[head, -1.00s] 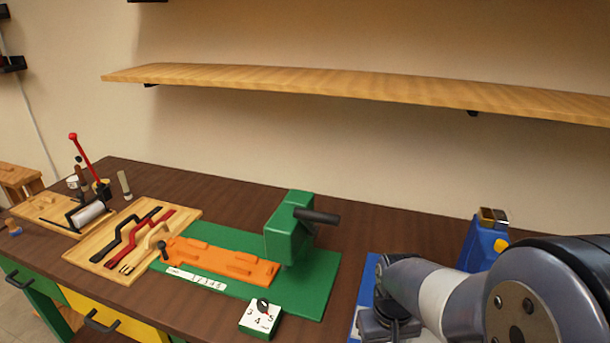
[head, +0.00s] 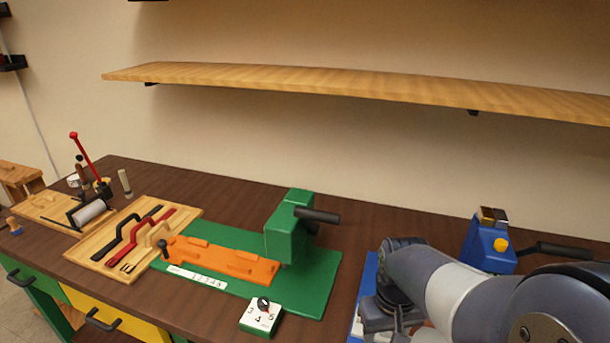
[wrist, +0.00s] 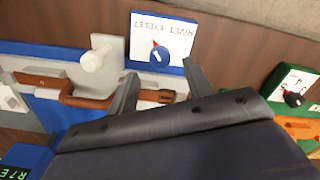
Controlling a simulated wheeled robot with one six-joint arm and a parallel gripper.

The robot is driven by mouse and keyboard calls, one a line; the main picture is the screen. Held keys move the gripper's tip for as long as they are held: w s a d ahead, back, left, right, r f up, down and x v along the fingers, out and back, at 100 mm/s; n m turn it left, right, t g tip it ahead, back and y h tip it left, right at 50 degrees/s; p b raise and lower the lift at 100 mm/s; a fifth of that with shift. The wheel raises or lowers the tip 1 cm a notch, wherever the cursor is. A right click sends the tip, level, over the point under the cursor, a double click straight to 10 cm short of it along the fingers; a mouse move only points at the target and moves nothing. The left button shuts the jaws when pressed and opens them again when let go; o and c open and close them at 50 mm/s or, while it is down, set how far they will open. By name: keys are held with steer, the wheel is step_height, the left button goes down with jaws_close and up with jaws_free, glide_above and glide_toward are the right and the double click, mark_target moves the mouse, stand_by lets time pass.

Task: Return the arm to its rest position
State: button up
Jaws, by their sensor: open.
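My arm (head: 450,290) fills the lower right of the head view, above the blue fixture (head: 368,282). My gripper (wrist: 160,72) shows in the wrist view as two dark fingers spread apart. The near end of a brown strap (wrist: 150,97) with a buckle appears between and behind the fingers, but I see no grip on it. The strap lies across the blue fixture, beside a pale knob (wrist: 95,58). In the head view the fingertips cannot be made out.
A blue press (head: 490,245) with a black lever stands close behind my arm. A white RIVET EYELET dial box (wrist: 160,42) is near the fingers. To the left are a green press (head: 285,235), an orange jig (head: 215,260) and a tool board (head: 95,255). A shelf (head: 350,85) hangs above.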

step_height(320, 180, up, 7)
step_height(320, 180, down, 11)
steer(key=shift+f, duration=0.15)
steer(key=m, duration=0.6)
steer(key=shift+m+b, duration=0.3)
steer(key=shift+m, duration=0.1)
steer(key=m, duration=0.7)
step_height(320, 180, up, 9)
steer(key=shift+w, duration=0.1)
stand_by(0.3)
